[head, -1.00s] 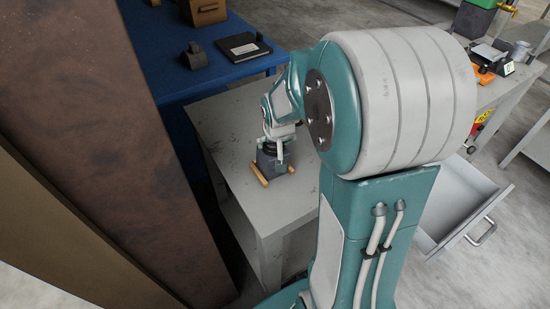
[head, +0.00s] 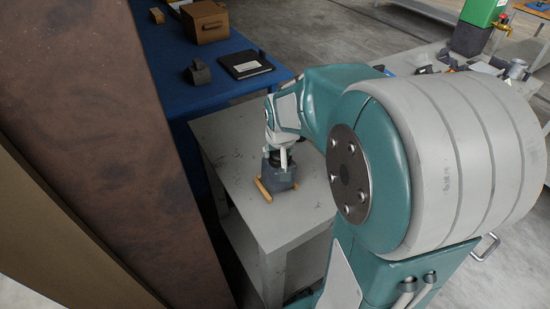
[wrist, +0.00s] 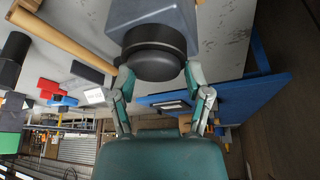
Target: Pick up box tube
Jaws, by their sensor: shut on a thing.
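A dark grey, box-shaped piece with a black round top, which looks like the box tube (head: 279,177), is at the end of my arm over the grey table. My gripper (head: 278,157) points down and is shut on its upper part. In the wrist view the box tube (wrist: 155,15) fills the top middle, with its black round part toward me. The gripper's fingers (wrist: 158,78) lie on both sides of that black part. Whether the box tube's underside touches the table cannot be told.
A wooden strip (head: 263,190) lies on the grey table (head: 225,135) left of the box tube; a second is mostly hidden at its right. A blue table (head: 165,70) behind holds a black notebook (head: 245,64) and a brown box (head: 205,22). A tall brown panel (head: 95,110) stands close at left.

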